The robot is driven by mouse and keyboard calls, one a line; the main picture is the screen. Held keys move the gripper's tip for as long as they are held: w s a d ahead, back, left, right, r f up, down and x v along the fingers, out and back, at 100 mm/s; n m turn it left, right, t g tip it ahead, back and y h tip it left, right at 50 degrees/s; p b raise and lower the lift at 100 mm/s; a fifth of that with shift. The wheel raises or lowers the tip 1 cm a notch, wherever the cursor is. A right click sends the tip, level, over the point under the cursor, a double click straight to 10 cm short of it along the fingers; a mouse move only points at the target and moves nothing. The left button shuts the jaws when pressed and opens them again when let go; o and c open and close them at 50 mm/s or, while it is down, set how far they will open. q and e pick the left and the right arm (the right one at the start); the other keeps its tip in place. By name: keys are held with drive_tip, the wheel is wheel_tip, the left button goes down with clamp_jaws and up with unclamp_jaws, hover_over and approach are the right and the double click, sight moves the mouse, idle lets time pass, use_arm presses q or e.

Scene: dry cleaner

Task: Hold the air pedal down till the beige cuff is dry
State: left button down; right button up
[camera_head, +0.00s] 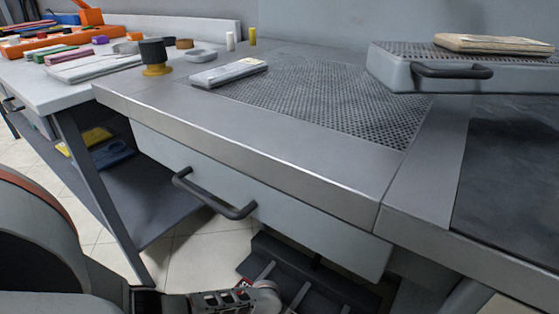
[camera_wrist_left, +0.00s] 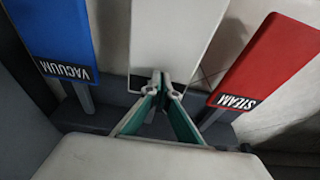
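A pale, unmarked pedal (camera_wrist_left: 172,35) lies in the middle of the left wrist view, between a blue VACUUM pedal (camera_wrist_left: 52,38) and a red STEAM pedal (camera_wrist_left: 268,58). Any label on the pale pedal is hidden. My left gripper (camera_wrist_left: 161,80) has its green-padded fingers brought together, tips at the pale pedal's near end; I cannot tell whether they press it. In the head view my left arm reaches low under the table's front, by a dark pedal base (camera_head: 310,279). A flat beige piece (camera_head: 494,43), possibly the cuff, lies on a perforated raised board. My right gripper is out of view.
The steel table (camera_head: 262,128) has a perforated bed (camera_head: 325,95) and a front handle (camera_head: 212,195) above my left arm. A grey flat block (camera_head: 229,73) lies on the table. A side table at left holds several coloured items. Dark surface (camera_head: 515,170) at right is clear.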

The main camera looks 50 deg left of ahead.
use_arm(q)
drive_tip(key=shift+f, duration=0.8)
drive_tip(key=shift+f+b, duration=0.3)
drive_tip(key=shift+f, duration=0.45)
drive_tip(key=shift+s+f, duration=0.15)
drive_tip(key=shift+s, duration=0.1)
idle(4.0)
idle(0.8)
